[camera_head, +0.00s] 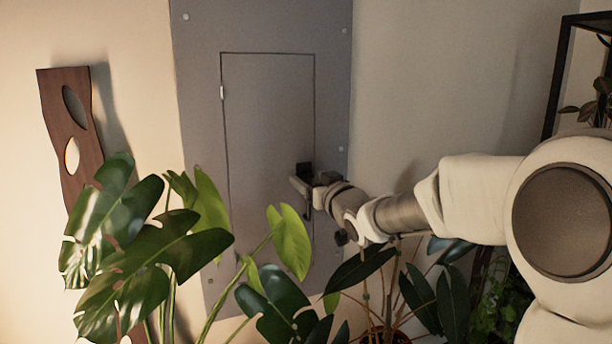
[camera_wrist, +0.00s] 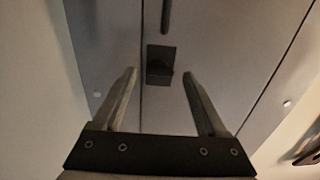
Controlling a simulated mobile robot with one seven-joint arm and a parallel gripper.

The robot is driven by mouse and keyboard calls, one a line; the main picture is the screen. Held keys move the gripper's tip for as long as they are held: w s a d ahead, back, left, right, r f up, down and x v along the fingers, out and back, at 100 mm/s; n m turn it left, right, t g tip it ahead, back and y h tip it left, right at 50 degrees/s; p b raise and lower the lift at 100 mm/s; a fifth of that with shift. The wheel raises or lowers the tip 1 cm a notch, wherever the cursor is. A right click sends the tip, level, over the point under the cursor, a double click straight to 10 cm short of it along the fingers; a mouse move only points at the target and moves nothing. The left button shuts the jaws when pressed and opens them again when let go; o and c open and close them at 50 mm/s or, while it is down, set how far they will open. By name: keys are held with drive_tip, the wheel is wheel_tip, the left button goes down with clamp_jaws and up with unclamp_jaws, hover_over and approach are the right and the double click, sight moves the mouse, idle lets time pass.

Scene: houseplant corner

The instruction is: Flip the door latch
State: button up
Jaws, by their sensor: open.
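The door latch is a small dark square plate with a raised dark piece on it. In the wrist view the latch (camera_wrist: 160,66) sits at the door's seam, between and just beyond my fingertips. In the head view my gripper (camera_head: 302,183) is at the right edge of the grey door (camera_head: 265,120), partly covering the dark latch (camera_head: 304,169). In the wrist view my gripper (camera_wrist: 160,75) is open, one finger on each side of the latch. Nothing is held. I cannot tell whether either finger touches the latch.
A dark bar handle (camera_wrist: 166,14) is on the door near the latch. The door is set in a grey wall panel (camera_head: 198,60). Large leafy plants (camera_head: 150,255) stand in front, lower left and below my arm. A wooden wall piece (camera_head: 72,125) hangs left; a black shelf frame (camera_head: 556,80) stands right.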

drive_tip(key=shift+w, duration=0.2)
clamp_jaws()
idle(0.4)
